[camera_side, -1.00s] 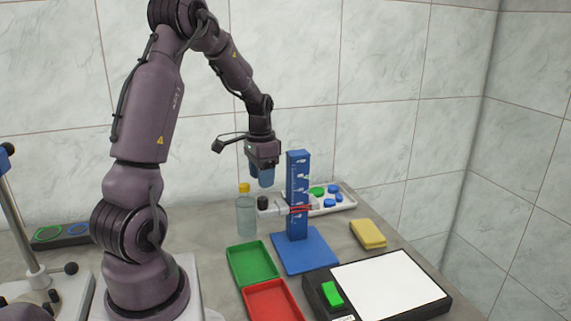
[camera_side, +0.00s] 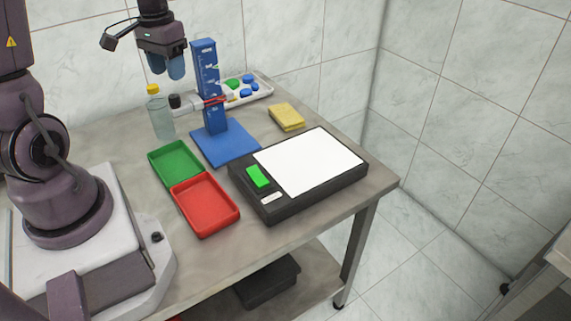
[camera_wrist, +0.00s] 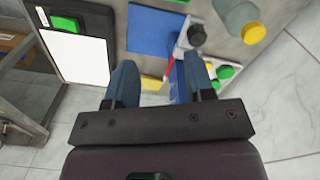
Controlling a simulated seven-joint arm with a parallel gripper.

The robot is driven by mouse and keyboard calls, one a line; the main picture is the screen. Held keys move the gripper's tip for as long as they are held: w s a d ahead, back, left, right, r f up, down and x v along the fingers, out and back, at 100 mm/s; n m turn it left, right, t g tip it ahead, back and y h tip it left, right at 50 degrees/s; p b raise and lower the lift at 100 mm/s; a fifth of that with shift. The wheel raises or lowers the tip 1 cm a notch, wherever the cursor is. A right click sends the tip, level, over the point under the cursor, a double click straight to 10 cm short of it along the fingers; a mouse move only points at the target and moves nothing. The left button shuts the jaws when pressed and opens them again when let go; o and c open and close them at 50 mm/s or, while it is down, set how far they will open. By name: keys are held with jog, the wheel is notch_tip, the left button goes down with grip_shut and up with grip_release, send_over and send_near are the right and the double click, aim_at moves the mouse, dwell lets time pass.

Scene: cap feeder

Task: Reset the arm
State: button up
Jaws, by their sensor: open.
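My gripper (camera_side: 168,72) hangs fingers down, open and empty, beside the top of the blue cap feeder column (camera_side: 206,75), on its left in the side view. The column stands on a flat blue base (camera_side: 240,150) and has a red part (camera_side: 213,100) across it. In the wrist view my gripper's two blue fingers (camera_wrist: 158,68) are apart with no object held between them. The feeder's blue base (camera_wrist: 150,30) also shows there, beyond the fingers, with the column partly hidden by the right finger.
A bottle with a yellow cap (camera_side: 160,115) stands left of the feeder. A white tray (camera_side: 262,93) with green and blue caps is behind it. In front are a green tray (camera_side: 175,165), a red tray (camera_side: 205,203) and a scale (camera_side: 310,160). A yellow sponge (camera_side: 287,117) lies right.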

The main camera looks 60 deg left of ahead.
jog(key=s+d+r+m+t, duration=0.2)
jog(key=d+r, duration=0.3)
jog(key=d, duration=0.6)
jog(key=s+d+r+m+t, duration=0.2)
jog(key=d+r, duration=0.4)
jog(key=d, duration=0.5)
jog(key=shift+s+r+m+t, duration=0.2)
jog(key=shift+s+m+t, duration=0.2)
jog(key=shift+t, duration=0.4)
